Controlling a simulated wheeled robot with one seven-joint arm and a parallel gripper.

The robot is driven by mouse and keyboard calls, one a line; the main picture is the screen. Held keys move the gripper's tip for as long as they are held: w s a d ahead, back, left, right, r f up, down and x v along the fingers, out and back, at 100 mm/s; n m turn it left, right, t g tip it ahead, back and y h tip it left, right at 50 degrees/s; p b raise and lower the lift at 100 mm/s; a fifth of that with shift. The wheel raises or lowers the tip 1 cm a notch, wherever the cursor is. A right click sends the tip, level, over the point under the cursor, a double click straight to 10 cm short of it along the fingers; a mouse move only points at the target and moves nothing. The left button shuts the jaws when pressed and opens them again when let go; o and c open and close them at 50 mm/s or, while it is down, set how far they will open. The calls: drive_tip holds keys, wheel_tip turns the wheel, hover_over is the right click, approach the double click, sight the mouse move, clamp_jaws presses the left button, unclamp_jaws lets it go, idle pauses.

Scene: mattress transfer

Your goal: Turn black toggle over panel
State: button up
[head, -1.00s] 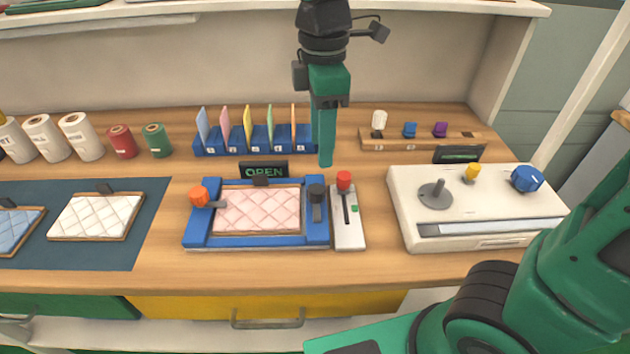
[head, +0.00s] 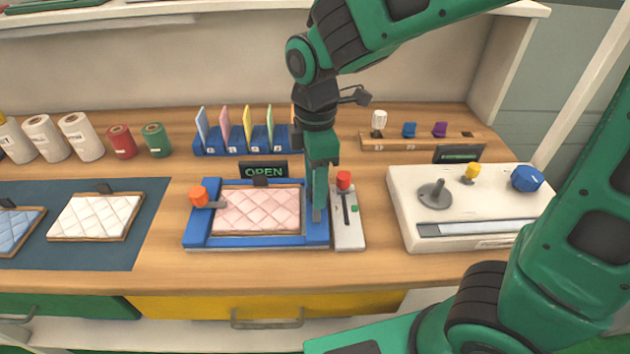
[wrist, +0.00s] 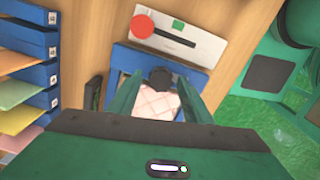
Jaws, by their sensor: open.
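A pink quilted panel (head: 258,210) lies in a blue frame (head: 195,228) on the counter. An orange toggle (head: 199,196) sits at the frame's left side, its lever reaching to the panel's edge. In the head view, my gripper (head: 318,202) points down at the frame's right side and hides the black toggle's knob. A bit of grey lever shows below it. My gripper is open. Contact with the toggle cannot be told.
A light slider plate (head: 348,232) with a red knob (head: 344,180) stands just right of the frame. An OPEN sign (head: 263,170) and a blue card rack (head: 215,147) stand behind. A white console (head: 405,205) is farther right.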

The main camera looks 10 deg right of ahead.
drive_tip(key=shift+c, duration=0.4)
drive_tip(key=c, duration=1)
drive_tip(key=shift+d, duration=0.15)
